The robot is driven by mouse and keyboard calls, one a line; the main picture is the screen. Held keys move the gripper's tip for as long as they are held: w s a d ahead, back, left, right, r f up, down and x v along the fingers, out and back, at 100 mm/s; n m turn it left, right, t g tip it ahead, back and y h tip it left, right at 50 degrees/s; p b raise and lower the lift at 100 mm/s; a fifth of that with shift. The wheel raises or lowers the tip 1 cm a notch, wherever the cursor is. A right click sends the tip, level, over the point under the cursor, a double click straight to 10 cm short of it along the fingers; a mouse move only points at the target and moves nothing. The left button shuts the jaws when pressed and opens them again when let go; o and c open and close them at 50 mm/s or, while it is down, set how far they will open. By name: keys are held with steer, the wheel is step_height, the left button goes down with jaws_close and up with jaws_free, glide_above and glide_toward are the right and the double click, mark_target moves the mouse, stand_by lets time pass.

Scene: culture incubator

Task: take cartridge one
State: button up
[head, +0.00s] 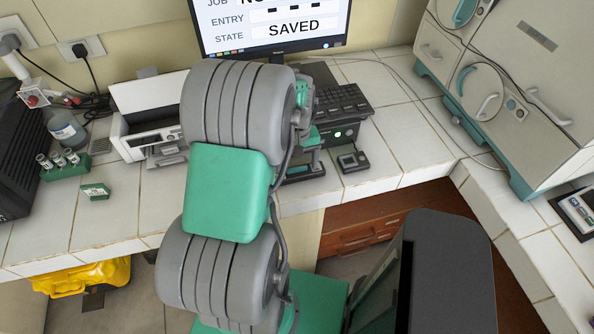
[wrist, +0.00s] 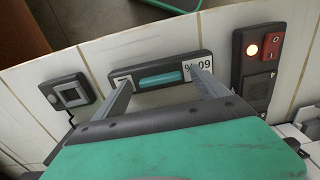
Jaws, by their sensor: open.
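In the wrist view my gripper (wrist: 163,76) is open, its two fingers pointing down at a black holder (wrist: 176,58) on the white tiles. A teal strip (wrist: 161,80), possibly the cartridge, sits in the holder between the fingers. A white label (wrist: 204,67) at the holder's right end reads "60 %" upside down. Another label at the left end is mostly covered by a finger. I cannot tell whether the fingertips touch the holder. In the head view my arm hides most of my gripper, and the dark holder (head: 301,172) shows only partly.
A small button box (wrist: 70,93) is left of the holder in the wrist view; a box with a lit lamp and red switch (wrist: 271,47) is right. The head view shows a keyboard (head: 345,100), monitor (head: 270,25), vial rack (head: 66,166), small green block (head: 95,191) and incubator (head: 530,80).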

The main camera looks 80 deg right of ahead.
steer(key=c, duration=1.8)
jaws_close()
steer(key=shift+r, duration=0.2)
